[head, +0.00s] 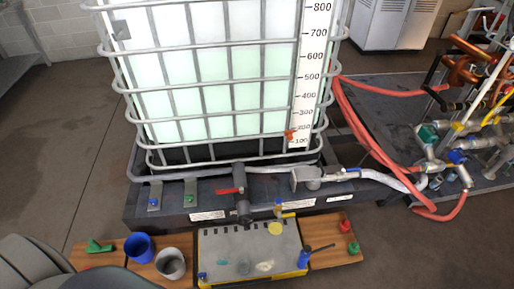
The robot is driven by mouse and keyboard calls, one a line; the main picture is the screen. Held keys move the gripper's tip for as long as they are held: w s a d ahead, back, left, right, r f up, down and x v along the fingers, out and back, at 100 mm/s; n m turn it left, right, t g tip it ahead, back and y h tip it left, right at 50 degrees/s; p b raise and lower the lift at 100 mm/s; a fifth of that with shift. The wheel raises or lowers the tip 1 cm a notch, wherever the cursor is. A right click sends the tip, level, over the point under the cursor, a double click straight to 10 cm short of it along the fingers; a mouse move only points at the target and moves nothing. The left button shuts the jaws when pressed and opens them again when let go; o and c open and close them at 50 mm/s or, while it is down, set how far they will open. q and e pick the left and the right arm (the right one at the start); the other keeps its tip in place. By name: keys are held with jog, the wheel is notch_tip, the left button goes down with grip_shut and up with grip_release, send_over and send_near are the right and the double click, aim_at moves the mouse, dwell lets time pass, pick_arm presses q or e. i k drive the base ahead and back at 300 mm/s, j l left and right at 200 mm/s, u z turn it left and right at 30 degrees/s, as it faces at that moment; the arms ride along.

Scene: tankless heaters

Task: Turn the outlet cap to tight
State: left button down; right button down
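A caged tank (220,90) with pale green liquid stands in the middle of the head view. At its bottom front is a dark outlet valve (241,205) with a red handle (230,190) pointing left. The outlet's dark lower end (243,221) hangs over a grey-topped, yellow-edged case; I cannot clearly make out the cap there or how tight it is. Neither gripper is in view. Only grey rounded parts, probably of my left arm, show at the bottom left corner.
The grey-topped case (225,240) lies before the tank on a wooden plank (328,232). A blue cup (139,247), grey cup (171,263), green item (98,246), red cap (345,226) and green cap (353,248) rest there. Red hoses (365,135) run right. Floor at right front is clear.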

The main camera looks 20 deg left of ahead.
aim_at(245, 220)
jog(key=u, duration=0.85)
jog(key=l+z, duration=0.1)
jog(key=l, duration=0.3)
